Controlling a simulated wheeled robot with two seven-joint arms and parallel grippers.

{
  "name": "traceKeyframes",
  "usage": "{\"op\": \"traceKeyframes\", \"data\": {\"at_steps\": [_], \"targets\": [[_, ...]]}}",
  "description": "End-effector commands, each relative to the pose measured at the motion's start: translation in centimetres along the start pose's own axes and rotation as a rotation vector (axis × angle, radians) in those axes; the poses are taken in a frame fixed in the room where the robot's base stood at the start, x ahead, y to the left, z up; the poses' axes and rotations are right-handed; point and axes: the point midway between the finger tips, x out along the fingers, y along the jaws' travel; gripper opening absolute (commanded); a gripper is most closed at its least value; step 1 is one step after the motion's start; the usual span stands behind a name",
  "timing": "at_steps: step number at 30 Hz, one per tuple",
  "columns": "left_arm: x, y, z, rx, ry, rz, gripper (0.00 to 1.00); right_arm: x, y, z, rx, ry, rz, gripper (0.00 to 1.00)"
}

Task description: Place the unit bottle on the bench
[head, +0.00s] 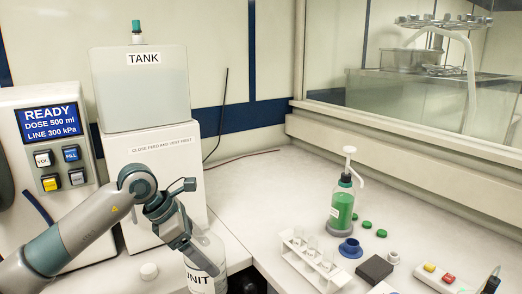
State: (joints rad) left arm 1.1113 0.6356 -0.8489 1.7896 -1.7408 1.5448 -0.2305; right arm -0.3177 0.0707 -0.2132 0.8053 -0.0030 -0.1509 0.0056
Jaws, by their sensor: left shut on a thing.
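The unit bottle (207,282) is a pale bottle with a label reading "UNIT", at the bottom centre-left of the head view. My left gripper (203,262) comes down over it from the upper left and is shut on its upper part. The bottle's base is cut off by the frame, so I cannot tell whether it touches anything. The white bench (265,195) spreads to the right and behind the bottle. My right gripper is not in view.
A labelled tank (140,90) stands on a white box beside a control panel (48,125). On the right are a green pump bottle (341,212), a tube rack (312,262), a blue ring (350,248) and a dark block (374,268). The bench's middle left is bare.

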Motion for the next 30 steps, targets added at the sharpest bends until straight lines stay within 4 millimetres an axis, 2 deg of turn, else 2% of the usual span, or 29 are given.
{"op": "traceKeyframes", "data": {"at_steps": [17, 30], "targets": [[1.8, -6.3, -7.0, 0.764, 0.003, -0.442, 0.52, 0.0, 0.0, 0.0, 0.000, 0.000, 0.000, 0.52], [1.3, -13.0, -13.4, 1.460, 0.005, -0.840, 0.52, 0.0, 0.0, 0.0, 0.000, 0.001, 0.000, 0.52]]}}
